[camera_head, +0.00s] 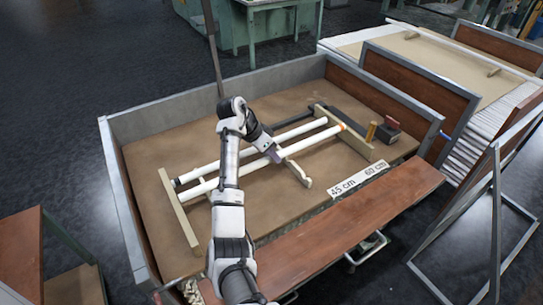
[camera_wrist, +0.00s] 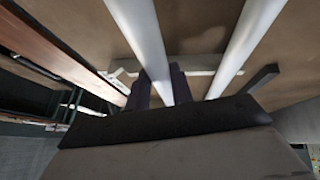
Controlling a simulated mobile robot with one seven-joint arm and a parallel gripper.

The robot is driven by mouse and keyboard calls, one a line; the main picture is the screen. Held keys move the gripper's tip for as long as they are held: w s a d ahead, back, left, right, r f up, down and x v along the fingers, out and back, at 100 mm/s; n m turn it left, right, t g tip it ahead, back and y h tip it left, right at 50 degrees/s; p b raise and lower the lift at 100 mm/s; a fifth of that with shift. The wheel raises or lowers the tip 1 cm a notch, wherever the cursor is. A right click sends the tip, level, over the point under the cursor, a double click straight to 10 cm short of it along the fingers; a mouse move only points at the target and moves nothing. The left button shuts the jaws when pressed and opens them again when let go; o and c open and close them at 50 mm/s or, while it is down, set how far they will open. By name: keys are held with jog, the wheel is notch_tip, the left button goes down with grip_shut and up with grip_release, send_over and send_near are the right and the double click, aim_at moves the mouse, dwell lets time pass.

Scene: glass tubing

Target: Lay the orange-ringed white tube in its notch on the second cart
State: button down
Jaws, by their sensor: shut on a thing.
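The orange-ringed white tube (camera_head: 310,142) lies lengthwise over the near cart's tan bed, its orange ring at the right end beside the right wooden notched rail (camera_head: 357,142). Its left end is near the left wooden rail (camera_head: 180,212). My gripper (camera_head: 273,156) appears shut on this tube near its middle; in the wrist view the dark fingers (camera_wrist: 159,92) straddle a white tube (camera_wrist: 140,25). A second white tube (camera_head: 205,171) runs alongside, just behind it. It also shows in the wrist view (camera_wrist: 248,40). I cannot tell whether the held tube touches its notches.
A pale middle support (camera_head: 298,172) is below the tubes. A white length label (camera_head: 358,181) is at the front. Another cart (camera_head: 440,58) stands behind right.

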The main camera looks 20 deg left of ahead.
jog(key=shift+f, duration=0.7)
jog(key=shift+f, duration=0.1)
jog(key=shift+f, duration=0.5)
jog(key=c, duration=1.2)
grip_release()
jog(key=shift+c, duration=0.2)
jog(key=shift+r, duration=0.15)
jog(key=shift+r, duration=0.35)
jog(key=v, duration=1.2)
jog(key=shift+r+b, duration=0.15)
jog(key=shift+b, duration=0.15)
jog(key=shift+s, duration=0.1)
